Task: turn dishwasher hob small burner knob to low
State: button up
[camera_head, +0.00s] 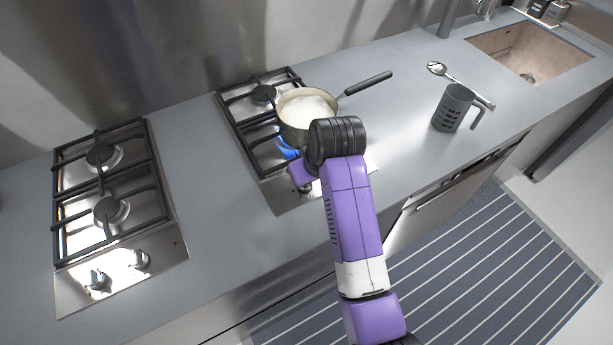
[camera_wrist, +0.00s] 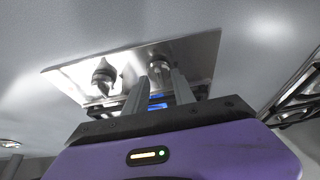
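The hob (camera_head: 285,199) beside the dishwasher (camera_head: 440,195) carries a pan (camera_head: 292,132) of pale contents over a blue flame (camera_head: 288,148). Its steel control panel (camera_wrist: 205,58) has two knobs in the wrist view: one at the left (camera_wrist: 103,76) and one at the right (camera_wrist: 159,67). My gripper (camera_wrist: 158,80) is open, its two fingers apart and pointing at the right knob, which shows between the fingertips. I cannot tell whether they touch it. In the head view my arm hides most of the panel and the fingers.
The pan handle (camera_head: 368,83) sticks out to the right over the counter. A second, unlit hob (camera_head: 120,262) is at the left. The striped runner (camera_head: 490,265) covers the floor.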

jog(key=b+v, duration=0.1)
jog(key=v, duration=0.6)
jog(key=shift+s+r, duration=0.2)
jog(key=shift+r, duration=0.15)
jog(key=shift+d, duration=0.1)
jog(key=w+r+m+t+y, duration=0.1)
jog(key=w+r+t+y, duration=0.1)
jog(key=w+r+t, duration=0.45)
jog(key=s+d+f+m+t+h+b, duration=0.1)
jog(key=s+d+f+m+t+b, duration=0.2)
jog(key=s+d+t, duration=0.85)
jog(key=s+d+f+m+g+h, duration=0.1)
jog(key=s+d+g, duration=0.1)
jog(key=s, duration=0.9)
jog(key=s+d+f+m+g+h, duration=0.1)
jog(key=s+d, duration=0.4)
jog(key=s, duration=0.5)
jog(key=s+d+f+m+g+h, duration=0.1)
jog(key=s+d+f+g, duration=0.2)
jog(key=s, duration=0.8)
jog(key=shift+s+d+g+h, duration=0.3)
jog(key=shift+s+d+g, duration=0.1)
jog(key=shift+d, duration=0.05)
